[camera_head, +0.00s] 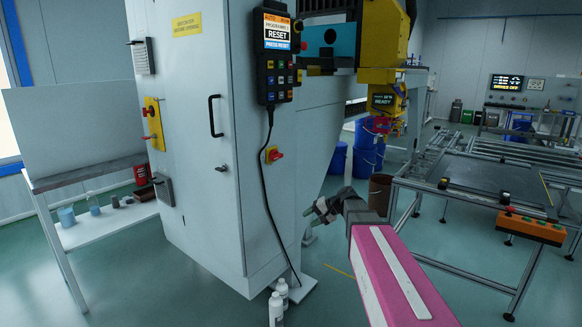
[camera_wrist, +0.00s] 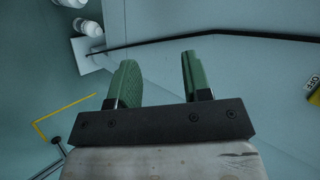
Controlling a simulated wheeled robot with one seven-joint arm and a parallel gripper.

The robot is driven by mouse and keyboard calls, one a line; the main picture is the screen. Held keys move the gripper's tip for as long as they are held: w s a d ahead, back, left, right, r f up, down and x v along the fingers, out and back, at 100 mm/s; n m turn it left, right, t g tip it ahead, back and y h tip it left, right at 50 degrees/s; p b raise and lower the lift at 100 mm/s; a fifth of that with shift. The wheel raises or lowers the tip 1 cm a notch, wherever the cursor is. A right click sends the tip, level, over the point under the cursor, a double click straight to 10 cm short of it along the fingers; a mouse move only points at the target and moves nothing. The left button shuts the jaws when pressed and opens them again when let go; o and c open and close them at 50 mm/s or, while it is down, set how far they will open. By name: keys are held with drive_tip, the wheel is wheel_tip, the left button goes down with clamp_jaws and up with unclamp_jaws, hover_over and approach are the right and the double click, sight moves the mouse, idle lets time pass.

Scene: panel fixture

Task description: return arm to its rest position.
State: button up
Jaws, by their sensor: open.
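My gripper (camera_head: 316,212) is at the end of my pink-cased arm, in front of the lower part of the white cabinet. In the wrist view its two green fingers (camera_wrist: 158,80) stand apart with nothing between them. The tall white cabinet (camera_head: 195,130) fills the middle left of the head view. A pendant (camera_head: 277,60) hangs on its edge with a screen reading "RESET" and "PRESS RESET". Its black cable runs down the cabinet side and also crosses the wrist view.
White bottles (camera_head: 276,308) stand on the floor by the cabinet foot. A conveyor frame (camera_head: 480,185) with an orange button box (camera_head: 530,226) stands at right. Blue buckets (camera_head: 369,150) stand behind my arm.

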drive_tip(key=s+d+f+n+g+h, duration=0.1)
drive_tip(key=s+d+f+h, duration=0.4)
drive_tip(key=s, duration=0.5)
drive_tip(key=s+d+f+n+g+h, duration=0.1)
drive_tip(key=s+d+f+h, duration=0.4)
drive_tip(key=s+f, duration=0.5)
drive_tip(key=shift+s+d+f+n+g, duration=0.25)
drive_tip(key=shift+s+n+g, duration=0.05)
drive_tip(key=shift+s+n, duration=0.1)
idle(0.4)
